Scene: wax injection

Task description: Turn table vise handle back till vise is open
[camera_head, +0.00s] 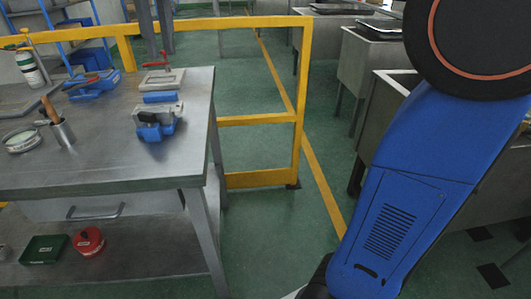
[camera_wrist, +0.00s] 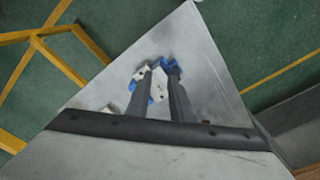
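The table vise, with a blue base and grey jaws, stands near the right edge of the metal table in the head view (camera_head: 157,122). Its handle is too small to make out, and I cannot tell how wide its jaws stand. In the wrist view the blue and white vise (camera_wrist: 158,92) shows beyond and between my two dark fingers. My gripper (camera_wrist: 160,72) is open, with a gap between the fingers and nothing held. It seems to be above the table, apart from the vise. My gripper is not visible in the head view.
A yellow rail (camera_head: 255,120) stands behind. The table's front right is clear.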

